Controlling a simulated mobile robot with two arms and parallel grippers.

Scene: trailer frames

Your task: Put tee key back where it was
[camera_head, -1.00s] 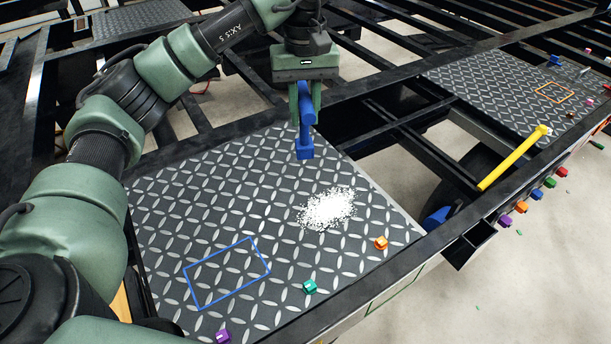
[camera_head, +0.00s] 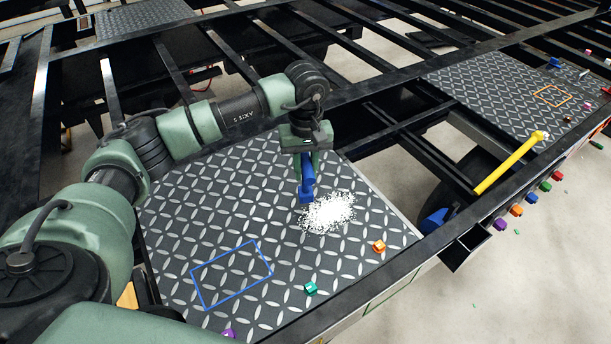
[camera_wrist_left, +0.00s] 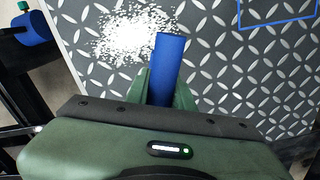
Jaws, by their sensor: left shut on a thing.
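My left gripper (camera_head: 307,160) is shut on a blue tool (camera_head: 306,190), apparently the tee key. The tool hangs down with its lower end beside the back left edge of a white granule patch (camera_head: 330,212) on the diamond plate (camera_head: 210,220). I cannot tell whether it touches the plate. In the left wrist view the blue cylindrical shaft (camera_wrist_left: 169,65) sticks out between the fingers, and the granules (camera_wrist_left: 130,35) show beside it. A blue outlined rectangle (camera_head: 232,275) is empty at the plate's front left. My right gripper is not in view.
Green (camera_head: 310,288), orange (camera_head: 379,246) and purple (camera_head: 229,334) blocks sit along the plate's front edge. A yellow tool (camera_head: 510,165) lies on the frame at right, near several coloured blocks. An orange outline (camera_head: 552,96) marks the far right plate. Open gaps lie between frame beams.

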